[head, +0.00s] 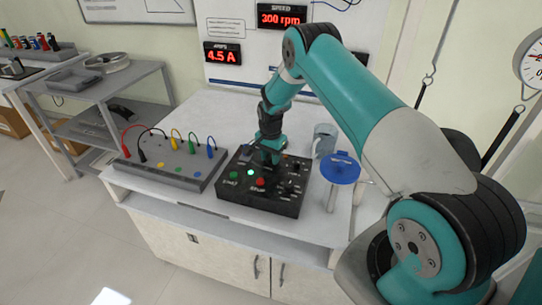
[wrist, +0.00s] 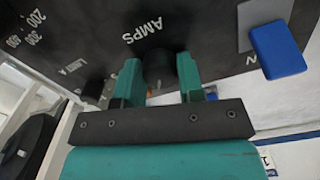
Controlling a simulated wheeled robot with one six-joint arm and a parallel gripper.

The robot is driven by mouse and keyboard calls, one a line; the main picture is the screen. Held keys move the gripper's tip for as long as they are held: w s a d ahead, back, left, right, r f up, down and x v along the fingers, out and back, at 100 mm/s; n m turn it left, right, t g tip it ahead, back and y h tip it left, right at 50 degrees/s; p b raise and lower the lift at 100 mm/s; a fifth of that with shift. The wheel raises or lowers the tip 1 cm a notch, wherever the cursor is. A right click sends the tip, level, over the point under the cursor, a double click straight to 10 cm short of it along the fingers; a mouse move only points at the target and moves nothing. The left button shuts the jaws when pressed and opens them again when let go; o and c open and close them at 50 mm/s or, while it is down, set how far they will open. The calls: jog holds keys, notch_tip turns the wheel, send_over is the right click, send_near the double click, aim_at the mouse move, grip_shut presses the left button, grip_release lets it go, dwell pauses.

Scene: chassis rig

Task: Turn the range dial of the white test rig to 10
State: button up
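The test rig that I work at is a black box (head: 262,203) on the white bench, not a white one. My gripper (head: 268,157) points down at its back part. In the wrist view my gripper (wrist: 161,80) has its two teal fingers on either side of a black knob (wrist: 160,66) beside the label AMPS, with no clear gap between fingers and knob. The knob's pointer is not readable. White numbers 200, 300 and 400 stand at the upper left there. Two more black knobs (head: 290,188) sit at the box's right side. No dial marked range is readable.
A grey box (head: 172,165) with coloured cables stands to the left. A blue-topped stand (head: 341,168) and a grey mug (head: 324,138) are close on the right. A blue switch piece (wrist: 278,50) sits near my fingers. Wall displays (head: 222,53) read 4.5 A and 300 rpm.

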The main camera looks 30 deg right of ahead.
aim_at(270, 156)
jog(key=shift+n+b, duration=0.3)
jog(key=n+b, duration=0.3)
jog(key=n, duration=0.1)
jog(key=shift+w+f, duration=0.1)
jog(key=n+b, duration=0.2)
jog(key=n, duration=0.1)
jog(key=shift+n, duration=0.4)
jog(key=shift+r+n+b, duration=0.2)
jog(key=shift+n+b, duration=0.35)
jog(key=shift+n, duration=1.15)
jog(key=o, duration=0.9)
notch_tip(270, 156, up, 17)
jog(key=shift+r+b, duration=0.2)
jog(key=shift+b, duration=0.95)
jog(key=shift+a, duration=0.1)
